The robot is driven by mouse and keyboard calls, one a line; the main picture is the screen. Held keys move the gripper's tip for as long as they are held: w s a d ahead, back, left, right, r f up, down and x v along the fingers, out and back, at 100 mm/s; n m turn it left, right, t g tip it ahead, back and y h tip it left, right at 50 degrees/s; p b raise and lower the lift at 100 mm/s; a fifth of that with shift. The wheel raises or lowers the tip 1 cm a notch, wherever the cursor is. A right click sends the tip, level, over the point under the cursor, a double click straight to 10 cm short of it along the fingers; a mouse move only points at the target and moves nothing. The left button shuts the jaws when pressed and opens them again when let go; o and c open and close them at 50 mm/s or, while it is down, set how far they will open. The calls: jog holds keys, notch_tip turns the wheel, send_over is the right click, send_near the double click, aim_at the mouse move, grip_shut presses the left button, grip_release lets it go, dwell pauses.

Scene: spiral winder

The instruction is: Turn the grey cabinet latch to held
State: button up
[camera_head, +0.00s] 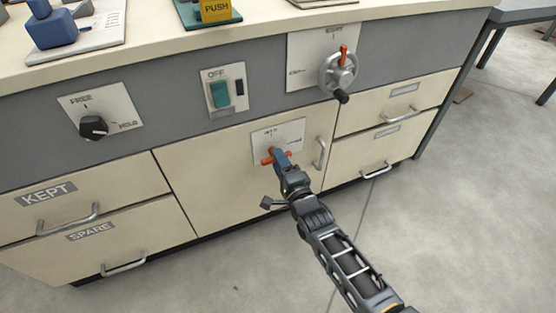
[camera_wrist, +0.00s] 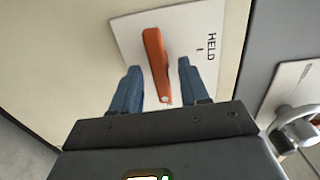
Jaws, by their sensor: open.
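The cabinet latch is an orange lever (camera_head: 267,161) on a white plate (camera_head: 262,136) on the cream cabinet door. In the wrist view the lever (camera_wrist: 156,62) runs nearly up and down the picture, and the HELD mark (camera_wrist: 210,45) is off to its right side. My gripper (camera_head: 279,154) is at the plate with its blue fingers partly covering the lever in the head view. In the wrist view my gripper (camera_wrist: 158,66) is open, with one finger on each side of the lever and a visible gap at both.
A metal door handle (camera_head: 320,152) is just right of the plate. Above are a crank wheel (camera_head: 338,72), a teal rocker switch (camera_head: 220,94) and a black FREE/HOLD knob (camera_head: 93,127). Drawers with handles flank the door. The floor in front is clear.

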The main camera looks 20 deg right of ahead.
jog(key=shift+w, duration=1.05)
jog(key=shift+a, duration=0.1)
grip_shut()
